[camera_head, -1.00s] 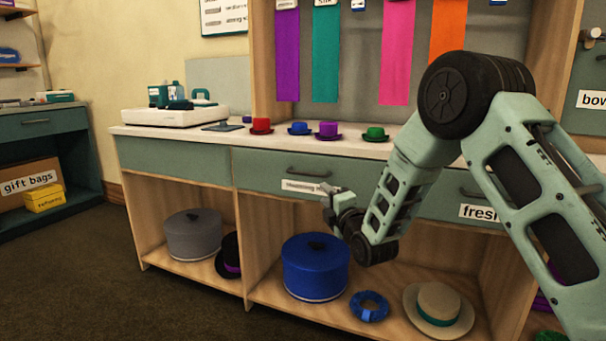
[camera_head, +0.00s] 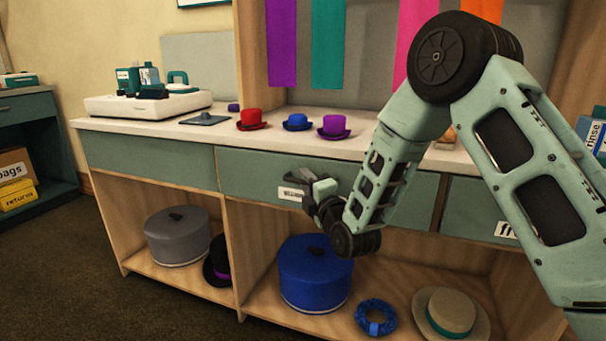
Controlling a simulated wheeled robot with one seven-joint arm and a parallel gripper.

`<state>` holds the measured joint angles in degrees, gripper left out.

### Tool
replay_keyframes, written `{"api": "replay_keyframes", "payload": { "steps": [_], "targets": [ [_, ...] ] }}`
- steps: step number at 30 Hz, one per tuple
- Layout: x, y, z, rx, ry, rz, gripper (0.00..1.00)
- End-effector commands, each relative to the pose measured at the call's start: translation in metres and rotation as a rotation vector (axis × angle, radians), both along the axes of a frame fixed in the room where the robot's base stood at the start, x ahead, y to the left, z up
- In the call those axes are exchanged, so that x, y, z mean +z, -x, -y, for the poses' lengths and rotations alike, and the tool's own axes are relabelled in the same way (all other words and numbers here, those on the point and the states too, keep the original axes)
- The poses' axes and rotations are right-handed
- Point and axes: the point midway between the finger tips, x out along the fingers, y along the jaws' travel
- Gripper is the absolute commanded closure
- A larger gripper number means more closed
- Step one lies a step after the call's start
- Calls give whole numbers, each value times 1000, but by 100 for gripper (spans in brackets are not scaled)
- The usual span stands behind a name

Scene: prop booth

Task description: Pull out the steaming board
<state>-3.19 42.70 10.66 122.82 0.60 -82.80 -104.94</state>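The steaming board front (camera_head: 243,172) is a green-grey panel under the white counter, in the middle bay. It looks flush with the panels beside it. A white label (camera_head: 290,193) sits low on it, partly covered by my gripper and too small to read now. My gripper (camera_head: 314,181) is right in front of this panel, beside the label and at handle height. The handle is mostly hidden behind it. I cannot tell whether the fingers touch the handle or how far apart they are.
Red (camera_head: 251,120), blue (camera_head: 297,122) and purple (camera_head: 334,126) small hats stand on the counter (camera_head: 130,125) above the panel. A blue hat box (camera_head: 315,275), a blue ring (camera_head: 376,317) and a straw hat (camera_head: 449,315) lie on the shelf below. Carpet in front at left is clear.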

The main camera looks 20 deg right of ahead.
Motion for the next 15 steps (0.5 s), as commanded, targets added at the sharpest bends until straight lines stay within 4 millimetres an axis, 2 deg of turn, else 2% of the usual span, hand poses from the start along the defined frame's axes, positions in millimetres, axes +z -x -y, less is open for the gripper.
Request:
{"api": "replay_keyframes", "payload": {
  "steps": [12,15],
  "targets": [
    [0,2,-1,0,0,-1,67],
    [0,2,-1,0,0,-1,94]
  ]
}}
